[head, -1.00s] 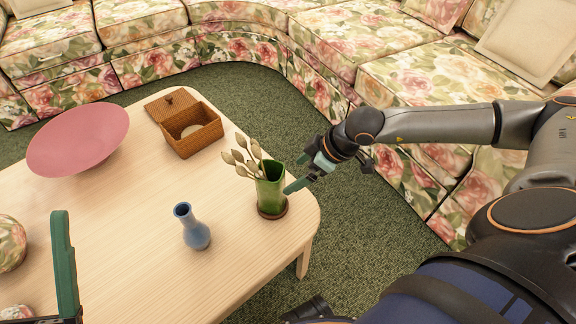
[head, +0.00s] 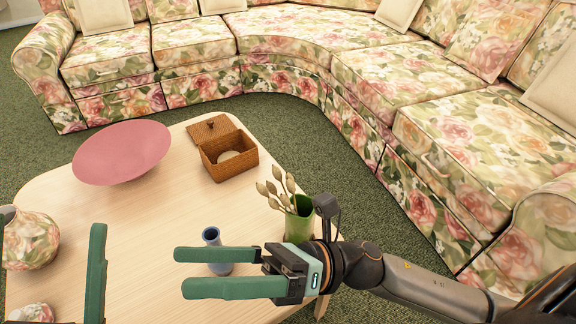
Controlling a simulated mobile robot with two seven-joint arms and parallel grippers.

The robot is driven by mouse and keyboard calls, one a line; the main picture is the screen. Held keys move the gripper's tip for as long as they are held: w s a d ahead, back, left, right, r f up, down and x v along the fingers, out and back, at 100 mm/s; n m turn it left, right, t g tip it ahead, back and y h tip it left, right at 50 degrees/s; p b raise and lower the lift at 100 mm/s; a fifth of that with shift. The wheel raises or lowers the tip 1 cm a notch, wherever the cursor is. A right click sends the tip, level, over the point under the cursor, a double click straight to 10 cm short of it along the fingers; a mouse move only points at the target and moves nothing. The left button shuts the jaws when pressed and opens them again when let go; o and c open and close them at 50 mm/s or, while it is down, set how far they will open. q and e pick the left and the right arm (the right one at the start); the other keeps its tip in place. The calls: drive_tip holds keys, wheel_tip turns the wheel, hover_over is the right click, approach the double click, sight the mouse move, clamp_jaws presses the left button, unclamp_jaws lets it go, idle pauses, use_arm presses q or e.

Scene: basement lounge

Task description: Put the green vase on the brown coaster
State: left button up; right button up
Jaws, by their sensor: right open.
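The green vase (head: 299,222) stands upright at the table's right end, with several pale dried buds in it. My right gripper and wrist hide its lower part. The brown coaster is hidden in the current view; a second ago it showed under the vase's base. My right gripper (head: 181,271) is open and empty, its fingers pointing left in front of the green vase and overlapping the blue vase in the picture.
On the pale wooden table (head: 150,220) are a small blue vase (head: 212,238), a pink bowl (head: 122,152), an open wicker box (head: 228,160) and a floral round vase (head: 30,243). A floral sofa (head: 290,50) curves behind, across green carpet.

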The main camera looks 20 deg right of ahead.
drive_tip(key=w+d+r+m+t+h, duration=0.2)
drive_tip(key=d+m+t, duration=0.3)
drive_tip(key=m+t, duration=0.4)
drive_tip(key=w+d+r+m+t+h, duration=0.2)
drive_tip(key=m+t, duration=0.6)
drive_tip(key=m, duration=1.4)
drive_tip(key=d+r+h, duration=0.2)
drive_tip(key=d+h, duration=0.1)
drive_tip(key=d, duration=0.1)
drive_tip(key=shift+d+m+t, duration=0.15)
drive_tip(key=shift+m+t, duration=0.25)
